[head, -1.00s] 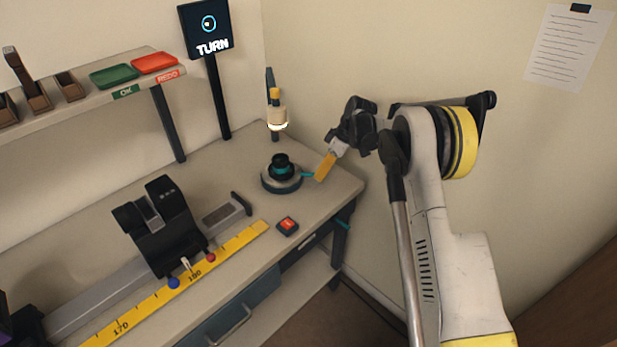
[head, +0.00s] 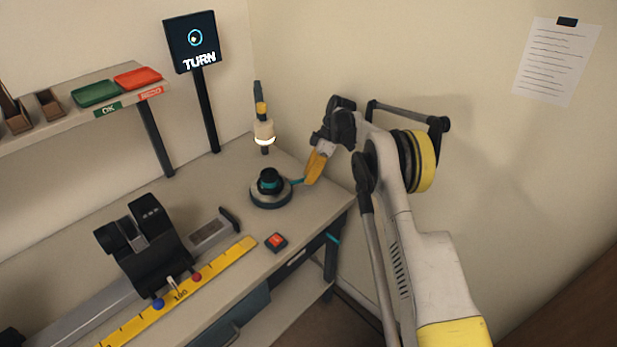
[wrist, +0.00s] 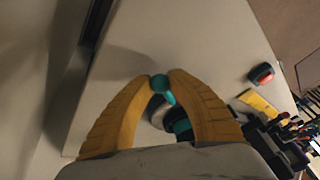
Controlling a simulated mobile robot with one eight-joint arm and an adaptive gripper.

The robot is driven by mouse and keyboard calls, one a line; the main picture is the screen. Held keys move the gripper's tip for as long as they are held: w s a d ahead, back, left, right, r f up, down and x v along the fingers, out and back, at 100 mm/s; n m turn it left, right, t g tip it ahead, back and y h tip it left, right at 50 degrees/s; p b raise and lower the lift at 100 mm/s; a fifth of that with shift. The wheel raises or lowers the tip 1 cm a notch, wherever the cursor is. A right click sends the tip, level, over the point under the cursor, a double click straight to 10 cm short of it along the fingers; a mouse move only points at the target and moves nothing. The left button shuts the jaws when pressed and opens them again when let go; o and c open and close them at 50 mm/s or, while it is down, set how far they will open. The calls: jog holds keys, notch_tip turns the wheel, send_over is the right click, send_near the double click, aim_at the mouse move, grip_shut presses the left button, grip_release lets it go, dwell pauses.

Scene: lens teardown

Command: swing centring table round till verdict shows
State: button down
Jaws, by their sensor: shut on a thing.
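The centring table (head: 271,200) is a grey round base on the bench, with a black and teal part (head: 270,181) standing on it. A teal handle (head: 297,181) sticks out from its right side. My gripper (head: 312,178) has yellow fingers and reaches down to the handle from the right. In the wrist view the fingertips are closed on the teal handle (wrist: 160,83), and the table lies partly hidden behind the right finger. The screen (head: 192,42) at the back reads TURN, with a small ring sign above the word.
A lamp-like column (head: 263,130) with a lit ring stands behind the table. A red button (head: 276,241) sits in front of it. A black bench device (head: 145,245) and a yellow ruler (head: 190,285) lie left. A shelf (head: 70,125) carries green and red trays.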

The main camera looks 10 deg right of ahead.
jog(key=shift+w, duration=0.1)
dwell(0.4)
jog(key=c, duration=1.2)
grip_release()
notch_tip(320, 180, up, 10)
